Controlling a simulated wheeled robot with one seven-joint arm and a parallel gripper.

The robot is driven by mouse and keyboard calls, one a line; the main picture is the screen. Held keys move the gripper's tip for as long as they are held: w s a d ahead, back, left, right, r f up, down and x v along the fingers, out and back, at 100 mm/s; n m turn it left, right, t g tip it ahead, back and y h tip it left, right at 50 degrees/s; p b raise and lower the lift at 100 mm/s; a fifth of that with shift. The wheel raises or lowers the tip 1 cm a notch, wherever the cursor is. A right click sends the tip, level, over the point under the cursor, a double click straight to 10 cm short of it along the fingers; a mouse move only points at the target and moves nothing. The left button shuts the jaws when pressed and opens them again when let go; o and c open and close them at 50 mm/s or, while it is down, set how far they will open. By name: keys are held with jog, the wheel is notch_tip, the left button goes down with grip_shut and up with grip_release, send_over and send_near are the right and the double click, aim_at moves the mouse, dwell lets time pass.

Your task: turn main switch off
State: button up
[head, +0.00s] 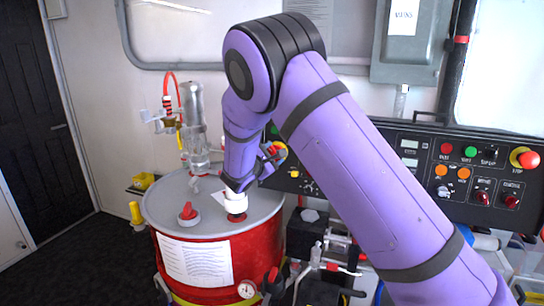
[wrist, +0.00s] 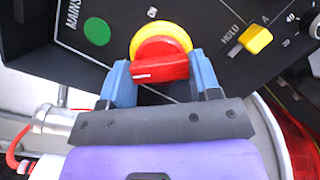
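The main switch is a red rotary knob on a yellow ring (wrist: 160,58), set in a black panel with a "MAINS" label beside it. In the wrist view my gripper (wrist: 162,75) has one blue finger on each side of the red knob. The fingers stand apart with the knob between them; whether they press on it is not clear. A white pointer mark is at the left of the knob. In the head view my gripper (head: 268,158) is at the panel's left end, and the yellow ring (head: 281,153) is partly hidden behind it.
A green button (wrist: 97,31) and a yellow selector (wrist: 255,39) flank the knob. A red drum (head: 205,262) with a grey lid stands below my wrist. A glass cylinder (head: 194,125) stands at the drum's back. A red stop button (head: 527,159) is at the panel's far right.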

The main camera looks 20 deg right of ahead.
jog(key=shift+n, duration=0.4)
jog(key=o, duration=0.9)
jog(key=v, duration=1.1)
jog(key=shift+d+f, duration=0.1)
